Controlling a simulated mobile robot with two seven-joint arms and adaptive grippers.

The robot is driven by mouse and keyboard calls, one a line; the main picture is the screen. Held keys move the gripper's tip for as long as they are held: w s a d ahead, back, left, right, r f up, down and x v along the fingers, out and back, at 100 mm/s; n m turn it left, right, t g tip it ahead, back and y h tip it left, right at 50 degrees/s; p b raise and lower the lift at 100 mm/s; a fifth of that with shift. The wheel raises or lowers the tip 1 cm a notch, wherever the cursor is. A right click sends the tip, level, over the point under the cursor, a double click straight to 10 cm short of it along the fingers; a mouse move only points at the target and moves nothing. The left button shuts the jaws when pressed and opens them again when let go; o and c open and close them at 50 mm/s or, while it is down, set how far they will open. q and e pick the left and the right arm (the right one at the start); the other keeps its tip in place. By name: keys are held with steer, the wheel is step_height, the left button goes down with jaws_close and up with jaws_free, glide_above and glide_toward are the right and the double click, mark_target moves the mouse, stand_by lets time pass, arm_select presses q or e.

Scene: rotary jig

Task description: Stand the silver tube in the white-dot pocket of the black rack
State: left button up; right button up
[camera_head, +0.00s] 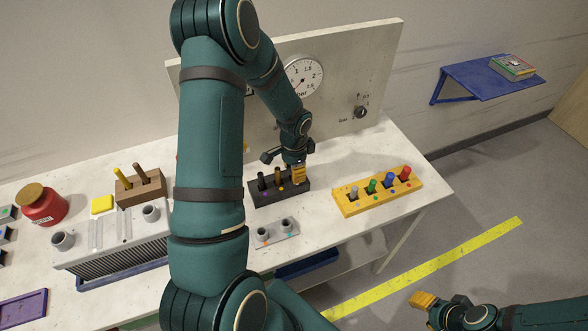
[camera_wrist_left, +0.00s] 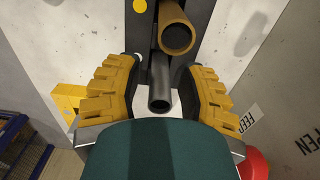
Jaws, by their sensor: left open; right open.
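The black rack (camera_head: 267,200) stands on the table, with a black tube (camera_head: 261,181) and a bronze tube (camera_head: 278,178) upright in it. My left gripper (camera_head: 298,173) is at the right end of this rack. In the left wrist view its fingers (camera_wrist_left: 160,92) are open on both sides of a dark grey metallic tube (camera_wrist_left: 160,78), apparently the silver tube, with gaps to both. The bronze tube (camera_wrist_left: 176,33) and a yellow dot (camera_wrist_left: 137,59) show beyond. My right gripper (camera_head: 425,300) is open and empty, away from the table.
A yellow rack (camera_head: 376,200) with grey, green, blue and red pieces stands to the right. A small grey plate (camera_head: 276,234) with two sockets lies in front. A brown block (camera_head: 140,188) and a red jar (camera_head: 42,204) are left. A gauge panel (camera_head: 345,85) stands behind.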

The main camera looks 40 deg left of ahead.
arm_select(q)
step_height(320, 180, up, 12)
steer(key=shift+r+p, duration=0.1)
steer(key=shift+p, duration=0.25)
steer(key=d+f+h, duration=0.1)
steer(key=d+f, duration=0.2)
steer(key=d, duration=0.2)
steer(key=d+f+n+h, duration=0.1)
steer(key=d+f, duration=0.3)
steer(key=d, duration=0.1)
steer(key=s+d+f+n+t, duration=0.1)
steer(key=d+f, duration=0.2)
steer(key=d, duration=0.3)
steer(key=shift+f+h, duration=0.25)
steer(key=shift+h, duration=0.15)
steer(key=s+d+f+n+t+h, duration=0.1)
steer(key=s+d+f+n, duration=0.4)
steer(key=d, duration=0.6)
steer(key=s+f, duration=0.1)
steer(key=s, duration=0.1)
steer(key=shift+s+d, duration=0.2)
steer(key=shift+s, duration=0.2)
steer(key=shift+f, duration=0.1)
step_height(320, 180, down, 8)
steer(key=b, duration=0.7)
steer(key=shift+s+d+r, duration=0.2)
steer(key=shift+s, duration=0.05)
